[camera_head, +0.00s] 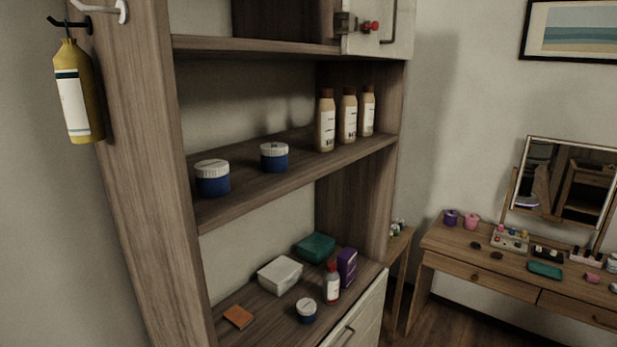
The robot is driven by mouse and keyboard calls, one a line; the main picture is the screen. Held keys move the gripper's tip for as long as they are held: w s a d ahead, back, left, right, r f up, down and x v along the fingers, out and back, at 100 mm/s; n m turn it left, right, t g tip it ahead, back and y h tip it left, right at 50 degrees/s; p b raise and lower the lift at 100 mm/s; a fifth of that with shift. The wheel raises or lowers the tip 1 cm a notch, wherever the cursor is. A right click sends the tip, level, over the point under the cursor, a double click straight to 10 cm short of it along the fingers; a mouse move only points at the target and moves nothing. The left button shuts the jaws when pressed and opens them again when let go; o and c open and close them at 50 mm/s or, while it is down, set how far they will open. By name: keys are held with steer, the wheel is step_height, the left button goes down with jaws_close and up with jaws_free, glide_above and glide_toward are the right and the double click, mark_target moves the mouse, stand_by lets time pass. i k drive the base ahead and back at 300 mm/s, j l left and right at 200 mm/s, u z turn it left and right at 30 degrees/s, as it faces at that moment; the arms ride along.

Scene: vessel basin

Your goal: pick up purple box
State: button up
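A small upright purple box (347,267) stands on the lower open shelf of the wooden cabinet (353,210), near its right side. A white bottle with a red cap (332,284) stands just in front of it and to its left, and may cover part of its left edge. A teal box (316,247) lies behind it to the left. My gripper is not in view.
The same shelf holds a white box (280,274), a round white-lidded jar (306,310) and an orange flat item (238,317). Jars and several bottles stand on the shelf above. A vanity table (500,275) with a mirror stands at right.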

mark_target(346, 260)
steer(key=i+l, duration=0.45)
steer(key=i, duration=0.2)
steer(key=i+l, duration=0.4)
steer(key=i, duration=0.2)
steer(key=i+l+u, duration=0.1)
steer(key=i+l, duration=0.35)
steer(key=i, duration=0.2)
